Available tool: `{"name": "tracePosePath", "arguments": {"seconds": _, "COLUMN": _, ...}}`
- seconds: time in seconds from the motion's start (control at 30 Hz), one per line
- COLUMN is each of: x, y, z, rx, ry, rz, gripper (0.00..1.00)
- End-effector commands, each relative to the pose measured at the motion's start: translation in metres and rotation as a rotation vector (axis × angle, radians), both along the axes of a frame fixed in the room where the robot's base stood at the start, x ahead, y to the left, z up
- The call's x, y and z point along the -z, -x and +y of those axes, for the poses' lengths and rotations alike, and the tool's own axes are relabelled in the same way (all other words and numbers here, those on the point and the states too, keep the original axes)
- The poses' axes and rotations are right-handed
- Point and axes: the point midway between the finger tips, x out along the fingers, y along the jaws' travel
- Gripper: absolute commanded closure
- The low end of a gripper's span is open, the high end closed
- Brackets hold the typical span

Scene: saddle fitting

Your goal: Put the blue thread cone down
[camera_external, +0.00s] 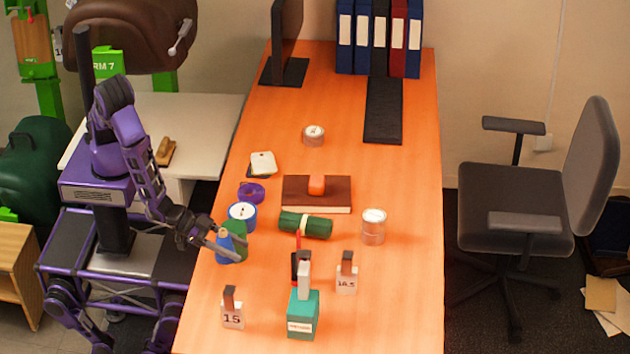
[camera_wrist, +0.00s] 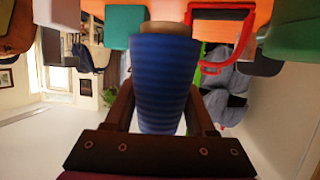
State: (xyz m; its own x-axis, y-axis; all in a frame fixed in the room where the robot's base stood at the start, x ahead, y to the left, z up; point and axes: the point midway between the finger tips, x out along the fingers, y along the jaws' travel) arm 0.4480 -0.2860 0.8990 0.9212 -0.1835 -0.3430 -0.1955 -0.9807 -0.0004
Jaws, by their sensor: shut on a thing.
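The blue thread cone (camera_external: 223,246) is at the left edge of the orange table, between the fingers of my gripper (camera_external: 228,252). In the wrist view, the ribbed blue cone (camera_wrist: 163,82) fills the space between the two dark fingers of my gripper (camera_wrist: 162,105), which is shut on it. Its pale tip shows at the top of that view. A green object (camera_external: 238,236), perhaps another cone, stands right beside it. I cannot tell whether the blue cone's base touches the table.
The orange table (camera_external: 385,310) holds a blue-and-white tin (camera_external: 242,213) just behind the cone, a green roll (camera_external: 305,225) to the right, a teal bottle (camera_external: 303,315) in front and a tag marked 15 (camera_external: 232,312). Bare tabletop lies between the cone and that tag.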

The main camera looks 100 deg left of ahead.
Motion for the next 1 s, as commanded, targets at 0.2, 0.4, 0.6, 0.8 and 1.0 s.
{"name": "tracePosePath", "arguments": {"seconds": 0.2, "x": -0.006, "y": 0.0, "z": 0.0, "rx": 0.0, "ry": 0.001, "rz": -0.001, "gripper": 1.0}}
{"name": "tracePosePath", "arguments": {"seconds": 0.4, "x": -0.029, "y": 0.0, "z": -0.001, "rx": -0.001, "ry": 0.006, "rz": -0.003, "gripper": 1.0}}
{"name": "tracePosePath", "arguments": {"seconds": 0.6, "x": -0.055, "y": 0.0, "z": 0.0, "rx": -0.001, "ry": 0.006, "rz": -0.002, "gripper": 1.0}}
{"name": "tracePosePath", "arguments": {"seconds": 0.8, "x": -0.059, "y": -0.039, "z": 0.002, "rx": -0.067, "ry": 0.004, "rz": -0.002, "gripper": 1.0}}
{"name": "tracePosePath", "arguments": {"seconds": 1.0, "x": -0.063, "y": -0.097, "z": 0.012, "rx": -0.178, "ry": 0.006, "rz": -0.003, "gripper": 1.0}}
